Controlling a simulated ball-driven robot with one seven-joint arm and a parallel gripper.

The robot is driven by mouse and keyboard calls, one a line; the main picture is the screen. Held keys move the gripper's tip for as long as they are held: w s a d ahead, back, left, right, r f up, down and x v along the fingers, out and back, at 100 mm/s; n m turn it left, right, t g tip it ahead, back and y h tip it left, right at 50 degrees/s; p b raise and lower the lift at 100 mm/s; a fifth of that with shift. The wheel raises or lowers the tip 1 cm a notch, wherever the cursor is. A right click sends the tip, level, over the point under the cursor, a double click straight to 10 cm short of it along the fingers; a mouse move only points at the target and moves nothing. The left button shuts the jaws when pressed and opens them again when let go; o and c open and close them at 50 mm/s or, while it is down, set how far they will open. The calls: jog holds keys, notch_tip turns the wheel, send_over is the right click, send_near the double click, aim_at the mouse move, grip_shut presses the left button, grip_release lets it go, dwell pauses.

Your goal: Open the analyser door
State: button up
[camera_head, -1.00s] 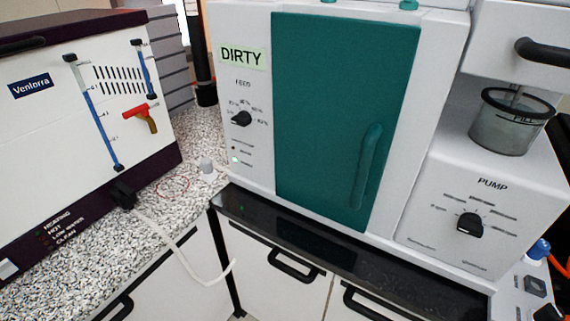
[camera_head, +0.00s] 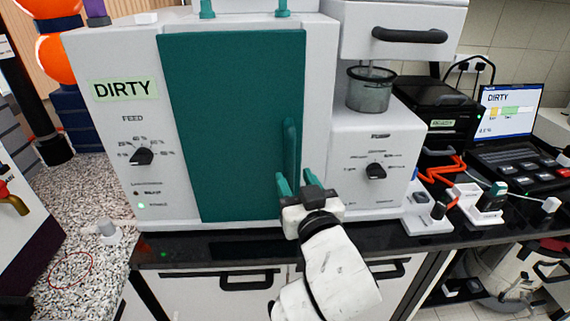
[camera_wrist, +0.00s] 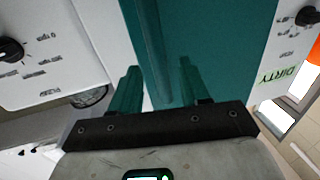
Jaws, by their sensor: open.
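The analyser door (camera_head: 230,110) is a teal panel on the front of a white cabinet, and it looks closed. Its upright teal handle (camera_head: 290,145) is on the door's right side. My gripper (camera_head: 296,178) is open, at the lower end of the handle, with its teal fingers pointing up towards the door. In the wrist view the two fingers of my gripper (camera_wrist: 159,70) are spread apart in front of the teal door (camera_wrist: 215,45). The handle (camera_wrist: 150,45) appears between or just beyond them. I cannot tell whether they touch it.
A label reading DIRTY (camera_head: 124,88) and a feed dial (camera_head: 141,157) are left of the door. A pump unit with a dial (camera_head: 376,171) and a grey cup (camera_head: 370,90) stands to the right. A laptop (camera_head: 508,110) is further right. The black counter edge (camera_head: 215,247) runs below.

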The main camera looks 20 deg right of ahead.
aim_at(291, 170)
jog(key=shift+w+d+p, duration=0.2)
jog(key=shift+w, duration=1.1)
jog(key=shift+w+d+p, duration=0.2)
jog(key=shift+w, duration=1.05)
jog(key=shift+c, duration=0.4)
grip_shut()
